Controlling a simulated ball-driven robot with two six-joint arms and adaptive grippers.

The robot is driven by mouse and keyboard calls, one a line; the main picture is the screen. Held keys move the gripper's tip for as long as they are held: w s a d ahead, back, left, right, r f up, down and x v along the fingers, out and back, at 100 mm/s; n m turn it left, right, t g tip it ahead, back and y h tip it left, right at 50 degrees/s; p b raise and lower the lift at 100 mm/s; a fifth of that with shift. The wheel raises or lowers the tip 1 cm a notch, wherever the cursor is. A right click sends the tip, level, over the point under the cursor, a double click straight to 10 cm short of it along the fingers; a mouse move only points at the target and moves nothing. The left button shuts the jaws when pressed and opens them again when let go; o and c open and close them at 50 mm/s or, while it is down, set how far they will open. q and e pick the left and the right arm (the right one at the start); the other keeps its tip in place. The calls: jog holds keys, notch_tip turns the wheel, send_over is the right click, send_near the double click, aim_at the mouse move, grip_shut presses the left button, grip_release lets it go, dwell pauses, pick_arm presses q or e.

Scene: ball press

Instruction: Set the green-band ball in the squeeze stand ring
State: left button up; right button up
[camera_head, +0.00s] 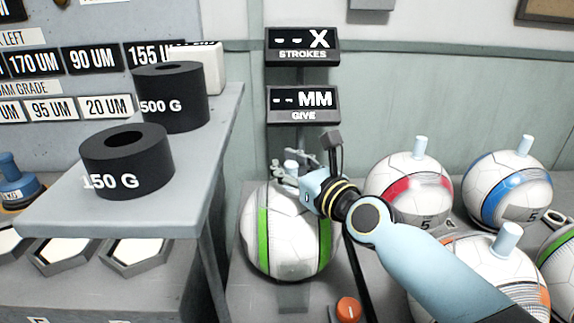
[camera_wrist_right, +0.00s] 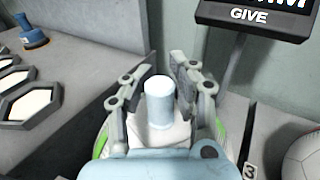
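The white green-band ball (camera_head: 266,232) is in the middle of the head view, below the two display signs, with a pale blue peg on top. My right gripper (camera_head: 290,172) is at the peg. In the right wrist view the peg (camera_wrist_right: 160,103) stands between the two fingers of the right gripper (camera_wrist_right: 168,85). The fingers look apart, with a small gap beside the peg. No squeeze stand ring shows clearly; the ball and my arm may hide it. I cannot tell what the ball rests on. My left gripper is not in view.
Red-band (camera_head: 392,182), blue-band (camera_head: 500,185) and orange-band (camera_head: 475,262) balls stand at right; another green-banded ball (camera_head: 562,255) is cut off at the edge. A grey shelf (camera_head: 205,200) with black weights stands at left. An orange knob (camera_head: 348,309) is in front.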

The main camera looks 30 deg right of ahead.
jog(key=shift+o, duration=0.7)
jog(key=shift+r, duration=0.1)
jog(key=shift+r+p, duration=0.3)
jog(key=shift+p, duration=0.05)
jog(key=s+d, duration=0.1)
jog(key=s, duration=1.1)
jog(key=shift+d+r, duration=0.2)
jog(key=shift+r, duration=0.05)
